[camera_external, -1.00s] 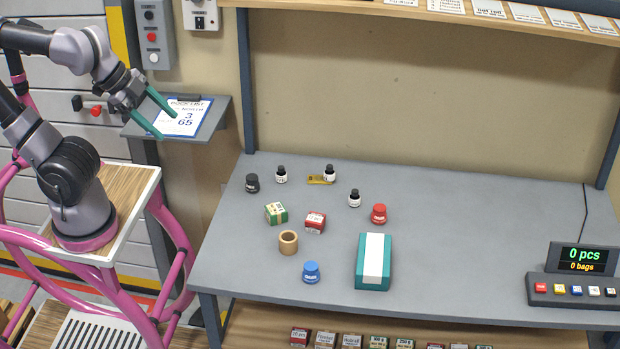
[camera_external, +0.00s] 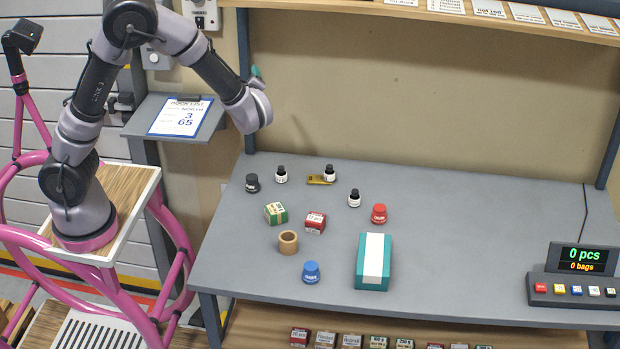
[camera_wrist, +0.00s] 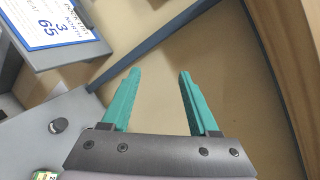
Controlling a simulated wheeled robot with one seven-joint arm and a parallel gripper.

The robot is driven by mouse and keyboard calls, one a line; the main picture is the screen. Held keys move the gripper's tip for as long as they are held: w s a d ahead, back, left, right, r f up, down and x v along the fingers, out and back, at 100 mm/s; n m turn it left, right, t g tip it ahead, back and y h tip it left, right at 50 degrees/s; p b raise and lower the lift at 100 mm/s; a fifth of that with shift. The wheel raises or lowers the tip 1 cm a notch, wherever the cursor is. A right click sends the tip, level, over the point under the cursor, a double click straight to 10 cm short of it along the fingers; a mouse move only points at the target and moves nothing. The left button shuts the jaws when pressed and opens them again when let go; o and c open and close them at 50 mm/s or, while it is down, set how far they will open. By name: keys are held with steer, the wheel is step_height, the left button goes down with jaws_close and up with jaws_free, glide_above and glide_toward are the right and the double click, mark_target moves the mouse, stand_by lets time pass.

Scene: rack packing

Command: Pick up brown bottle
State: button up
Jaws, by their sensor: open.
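Three small dark bottles with white labels stand on the grey table: one at the back left (camera_external: 281,175), one at the back middle (camera_external: 330,174) and one nearer the front (camera_external: 354,198). At this size I cannot tell which of them is brown. My gripper (camera_wrist: 158,82) is open, with two teal fingers apart and nothing between them. In the external view it is high above the table's back left corner, mostly hidden behind my wrist, with one teal fingertip (camera_external: 255,71) showing. It is well away from the bottles.
On the table (camera_external: 450,240) are a black-capped jar (camera_external: 252,183), green box (camera_external: 276,213), red box (camera_external: 315,222), tape roll (camera_external: 288,243), red jar (camera_external: 379,213), blue jar (camera_external: 311,272), teal case (camera_external: 360,275) and yellow item (camera_external: 317,181). The table's right side is mostly clear.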

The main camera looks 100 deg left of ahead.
mark_target(330, 165)
steer(key=w+a+f+m+t+y, duration=0.3)
steer(key=w+a+f+m+t, duration=0.2)
steer(key=f+m+t, duration=0.15)
steer(key=w+a+f+m+t+y, duration=0.2)
steer(key=w+a+f+m+t, duration=0.35)
steer(key=f+m, duration=0.2)
steer(key=f+m+t+h, duration=0.2)
steer(key=f+m+h, duration=0.1)
steer(key=f, duration=0.5)
steer(key=w+d+f+m+t+h, duration=0.1)
steer(key=f+m+t+h, duration=0.2)
steer(key=f, duration=0.4)
steer(key=d+f+m+t+h, duration=0.1)
steer(key=f+m+t+h, duration=0.1)
steer(key=f, duration=0.6)
steer(key=shift+w+f+m+h, duration=0.3)
steer(key=shift+m+h, duration=0.6)
steer(key=x, duration=1)
steer(key=shift+w+a, duration=0.15)
steer(key=shift+w, duration=0.05)
jaws_close()
